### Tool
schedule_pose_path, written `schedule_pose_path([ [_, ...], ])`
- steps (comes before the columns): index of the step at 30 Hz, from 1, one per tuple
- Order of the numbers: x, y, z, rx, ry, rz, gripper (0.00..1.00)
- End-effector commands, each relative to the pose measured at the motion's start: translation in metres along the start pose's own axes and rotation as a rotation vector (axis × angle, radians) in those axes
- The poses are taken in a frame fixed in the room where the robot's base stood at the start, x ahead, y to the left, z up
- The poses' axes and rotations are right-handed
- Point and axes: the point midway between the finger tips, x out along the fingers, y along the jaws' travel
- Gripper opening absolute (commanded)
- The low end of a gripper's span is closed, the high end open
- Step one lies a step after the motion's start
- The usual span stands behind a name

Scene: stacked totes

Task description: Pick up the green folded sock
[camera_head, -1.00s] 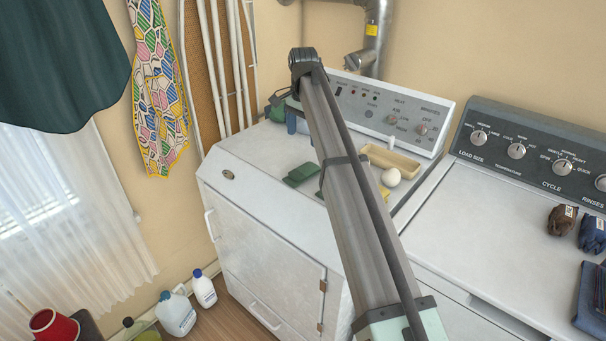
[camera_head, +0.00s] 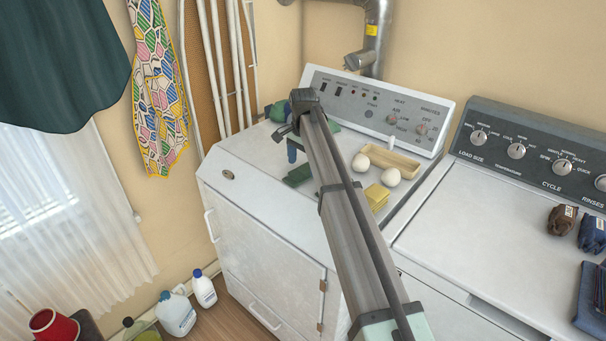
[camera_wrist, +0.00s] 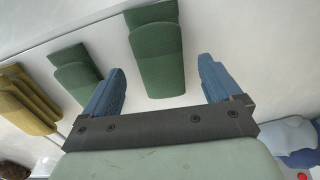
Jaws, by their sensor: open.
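A dark green folded sock (camera_head: 298,175) lies on the white dryer top, beside my arm in the head view. A second green folded piece (camera_head: 333,127) shows partly behind my arm. In the wrist view, one green folded piece (camera_wrist: 157,50) lies in the gap between my blue fingers, and another (camera_wrist: 72,68) lies just left of the left finger. I cannot tell which matches which across the views. My gripper (camera_wrist: 161,66) is open and empty, pointing down above the dryer top; its blue fingers also show in the head view (camera_head: 292,150).
A yellow folded cloth (camera_head: 377,195), two white balls (camera_head: 391,177) and a beige tray (camera_head: 405,162) stand on the dryer, right of my arm. The control panel (camera_head: 375,108) rises behind. The dryer's front left top is clear.

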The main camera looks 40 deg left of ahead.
Motion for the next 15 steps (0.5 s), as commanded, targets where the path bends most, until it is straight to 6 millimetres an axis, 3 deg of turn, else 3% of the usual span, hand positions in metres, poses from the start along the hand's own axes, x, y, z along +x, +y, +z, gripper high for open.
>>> schedule_pose_path([
  [6, 0.024, 0.0, 0.0, 0.0, 0.0, 0.0, 0.92],
  [12, 0.024, -0.001, -0.001, 0.0, 0.0, 0.0, 0.92],
  [15, 0.024, -0.001, -0.001, 0.0, 0.0, 0.0, 0.84],
])
